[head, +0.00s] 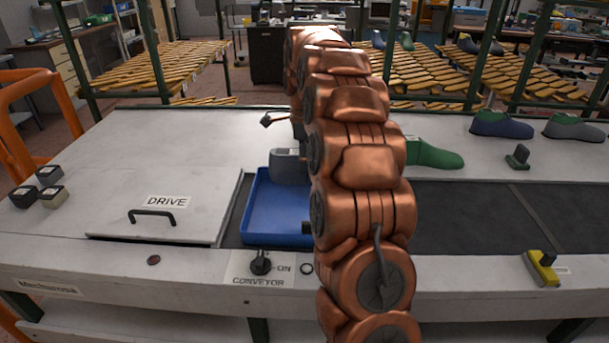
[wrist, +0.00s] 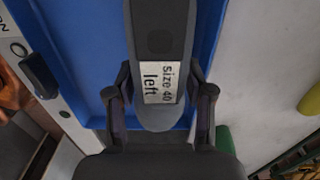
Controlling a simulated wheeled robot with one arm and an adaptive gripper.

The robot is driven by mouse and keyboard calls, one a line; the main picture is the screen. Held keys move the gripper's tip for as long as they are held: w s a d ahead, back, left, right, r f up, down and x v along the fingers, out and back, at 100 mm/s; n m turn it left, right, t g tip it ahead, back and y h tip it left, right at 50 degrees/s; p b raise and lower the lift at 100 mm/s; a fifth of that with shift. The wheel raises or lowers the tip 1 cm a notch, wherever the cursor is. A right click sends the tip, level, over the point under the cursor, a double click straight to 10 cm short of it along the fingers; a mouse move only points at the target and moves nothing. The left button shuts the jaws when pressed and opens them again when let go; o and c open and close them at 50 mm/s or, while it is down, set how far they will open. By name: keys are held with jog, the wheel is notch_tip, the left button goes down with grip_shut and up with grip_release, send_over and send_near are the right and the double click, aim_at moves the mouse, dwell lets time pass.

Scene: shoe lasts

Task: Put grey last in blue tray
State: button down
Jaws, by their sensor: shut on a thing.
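A plain grey last (head: 287,168) shows at the far end of the blue tray (head: 275,210), partly hidden by my arm. In the wrist view the grey last (wrist: 158,40) carries a white label reading "size 40 left" and lies over the blue tray (wrist: 80,50). My gripper (wrist: 160,88) has one finger on each side of the last and is shut on it. I cannot tell whether the last touches the tray floor. In the head view my gripper is hidden behind my arm.
A green last (head: 436,154) lies right of my arm. A blue last (head: 501,124) and another grey last (head: 574,128) stand at the back right. The dark conveyor belt (head: 480,215) is clear. A hatch labelled DRIVE (head: 165,205) adjoins the tray's left side.

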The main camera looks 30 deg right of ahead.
aim_at(304, 175)
jog(key=shift+f+p, duration=0.55)
jog(key=shift+f, duration=2.05)
jog(key=shift+c, duration=2.1)
grip_release()
notch_tip(304, 175, up, 10)
jog(key=shift+r+b, duration=0.25)
jog(key=shift+b, duration=0.7)
jog(key=shift+r, duration=0.75)
